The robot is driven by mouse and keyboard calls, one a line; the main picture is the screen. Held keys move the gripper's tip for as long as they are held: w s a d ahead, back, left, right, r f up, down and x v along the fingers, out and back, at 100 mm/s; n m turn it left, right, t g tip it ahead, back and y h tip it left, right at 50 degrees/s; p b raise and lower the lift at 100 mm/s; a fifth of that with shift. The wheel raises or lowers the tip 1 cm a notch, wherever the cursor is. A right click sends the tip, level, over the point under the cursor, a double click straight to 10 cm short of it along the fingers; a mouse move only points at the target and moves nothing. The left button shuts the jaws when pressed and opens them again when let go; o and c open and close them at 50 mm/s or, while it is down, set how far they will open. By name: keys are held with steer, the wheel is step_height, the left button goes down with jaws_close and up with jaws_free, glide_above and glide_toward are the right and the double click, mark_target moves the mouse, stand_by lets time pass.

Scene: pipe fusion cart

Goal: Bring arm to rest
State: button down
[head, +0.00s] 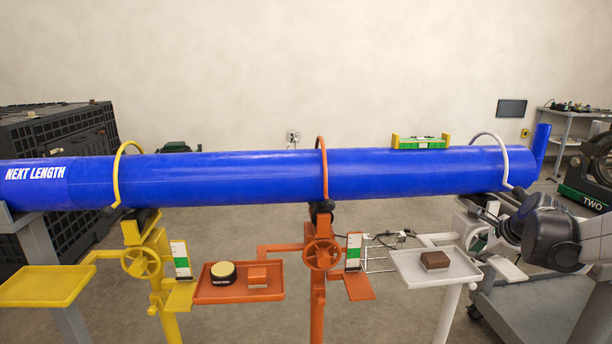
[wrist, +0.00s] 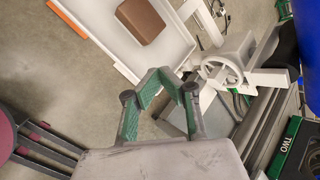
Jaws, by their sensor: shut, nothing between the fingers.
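My gripper (wrist: 168,78) shows in the wrist view with its green-padded fingers brought together at the tips and nothing between them. It is near the white tray (wrist: 98,28), which holds a brown block (wrist: 140,20), and beside the white stand's handwheel (wrist: 222,70). In the head view my arm (head: 548,235) is at the right, by the white stand under the right end of the blue pipe (head: 250,176). The fingers cannot be made out clearly there.
The pipe lies across yellow, orange and white stands with hoops over it. A yellow tray (head: 45,287) is empty; the orange tray (head: 215,295) holds a round tin (head: 223,273) and an orange block (head: 257,276). A grey cart (head: 530,305) stands at the right.

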steer(key=s+a+r+n+p, duration=0.1)
steer(key=s+a+r+n, duration=0.35)
steer(key=s+a, duration=0.3)
steer(key=s+a+r+n+p, duration=0.1)
steer(key=s+a+r+n, duration=0.4)
steer(key=a, duration=0.4)
steer(key=s+a+n+p, duration=0.1)
steer(key=s+a+n, duration=0.3)
steer(key=s, duration=0.5)
steer(key=s+a+f+n+h+p, duration=0.1)
steer(key=s+a+n+p, duration=0.1)
steer(key=s+a+n, duration=0.3)
steer(key=s+n, duration=0.3)
steer(key=n, duration=0.1)
steer(key=shift+s+f+g, duration=0.15)
steer(key=shift+s+g, duration=0.15)
steer(key=shift+s, duration=0.05)
steer(key=shift+n, duration=0.25)
